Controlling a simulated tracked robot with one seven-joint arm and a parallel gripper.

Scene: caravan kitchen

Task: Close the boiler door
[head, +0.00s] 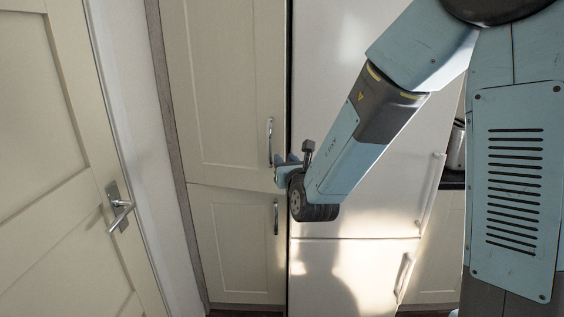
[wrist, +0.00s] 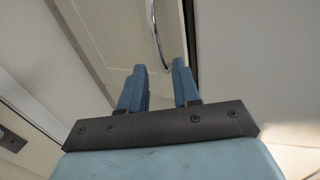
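A tall cream cupboard has an upper door (head: 225,90) and a lower door (head: 235,245), each with a vertical metal handle. Which one is the boiler door is not marked. The upper door's bottom edge slopes down to the right, so it may stand slightly ajar. My gripper (head: 287,163) is at the lower right corner of the upper door, just below its handle (head: 269,142). In the wrist view, the fingers of my gripper (wrist: 159,66) are apart with nothing between them. They point at the cream door (wrist: 115,35), with the handle (wrist: 157,30) beyond. Contact cannot be told.
A white fridge (head: 350,215) stands to the right of the cupboard, behind my arm. A panelled room door (head: 50,170) with a lever handle (head: 119,206) is on the left. A narrow wall strip separates it from the cupboard. A counter is partly visible at the far right.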

